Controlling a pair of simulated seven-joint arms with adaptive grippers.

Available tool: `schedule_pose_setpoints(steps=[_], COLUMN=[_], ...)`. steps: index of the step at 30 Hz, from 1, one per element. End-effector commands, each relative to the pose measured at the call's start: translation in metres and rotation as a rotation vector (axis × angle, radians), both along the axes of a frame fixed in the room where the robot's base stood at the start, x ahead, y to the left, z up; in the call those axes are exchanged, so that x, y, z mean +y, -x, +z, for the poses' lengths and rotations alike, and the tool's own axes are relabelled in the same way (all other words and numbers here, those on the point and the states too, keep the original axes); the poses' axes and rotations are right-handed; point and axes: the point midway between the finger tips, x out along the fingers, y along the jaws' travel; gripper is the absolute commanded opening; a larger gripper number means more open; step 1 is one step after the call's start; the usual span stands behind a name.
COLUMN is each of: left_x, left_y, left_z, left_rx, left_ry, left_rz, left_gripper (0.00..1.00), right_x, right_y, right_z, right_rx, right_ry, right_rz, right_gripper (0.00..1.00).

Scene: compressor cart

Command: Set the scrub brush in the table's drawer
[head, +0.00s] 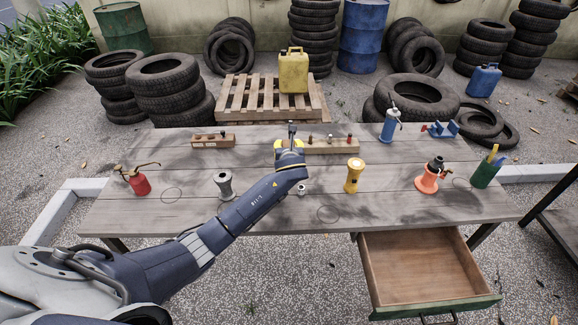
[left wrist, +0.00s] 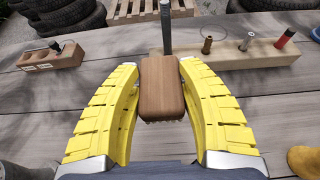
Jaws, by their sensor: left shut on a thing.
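The scrub brush (left wrist: 161,88), a brown wooden block with short bristles under its near edge, is between the yellow fingers of my left gripper (left wrist: 160,95) in the left wrist view. The fingers are shut on its sides. In the head view my left gripper (head: 290,147) is at the back middle of the table (head: 270,195), and it largely hides the brush. The table's drawer (head: 421,271) is pulled out at the front right and looks empty inside. My right gripper is in neither view.
A wooden rack (head: 335,147) with upright pieces stands just beyond my left gripper; a smaller block (head: 212,140) lies left.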

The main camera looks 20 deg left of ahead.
Motion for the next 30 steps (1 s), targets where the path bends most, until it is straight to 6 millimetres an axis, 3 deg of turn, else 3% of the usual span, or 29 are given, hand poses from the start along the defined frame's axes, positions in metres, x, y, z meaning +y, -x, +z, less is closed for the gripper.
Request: schedule_pose_setpoints(steps=[3,9,17,27,30], left_x=[0.0,0.0,0.0,0.0,0.0], left_y=[0.0,0.0,0.0,0.0,0.0], left_z=[-0.024,-0.049,-0.059,-0.093,-0.095], left_rx=[0.002,0.001,0.0,0.001,-0.001], left_ry=[0.0,0.0,0.0,-0.001,0.0], left_rz=[0.001,0.0,0.0,0.001,-0.001], left_gripper=[0.1,0.1,0.1,0.1,0.1], right_x=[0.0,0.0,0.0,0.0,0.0], right_y=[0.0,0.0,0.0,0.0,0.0], right_z=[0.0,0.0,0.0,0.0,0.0], right_rx=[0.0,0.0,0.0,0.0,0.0], right_ry=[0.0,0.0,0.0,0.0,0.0], right_rz=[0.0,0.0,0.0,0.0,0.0], right_gripper=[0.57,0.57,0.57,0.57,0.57])
